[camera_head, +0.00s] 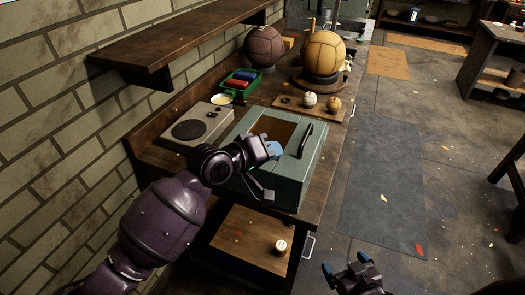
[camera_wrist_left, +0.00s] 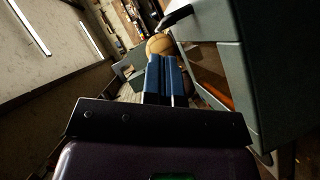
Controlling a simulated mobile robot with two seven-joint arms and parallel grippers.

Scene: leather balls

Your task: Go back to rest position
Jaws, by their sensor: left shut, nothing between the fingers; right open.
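My left gripper (camera_head: 272,150) reaches in from the left over the grey-green box (camera_head: 285,182) on the workbench. Its blue fingers are shut with nothing between them, and they also show side by side in the left wrist view (camera_wrist_left: 163,75). I cannot tell whether they touch the box. The box has an open top with a brown inside and a dark handle (camera_head: 305,140). It stands close on the right in the left wrist view (camera_wrist_left: 245,75). My right gripper (camera_head: 345,265) is open and empty at the bottom of the head view, over the floor.
A wooden shelf (camera_head: 185,45) juts from the brick wall above the bench. A grey device (camera_head: 198,128), a green tray (camera_head: 240,82), a dark ball (camera_head: 264,46) and a tan ball (camera_head: 323,53) stand along the bench. The floor at right (camera_head: 385,170) is mostly clear.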

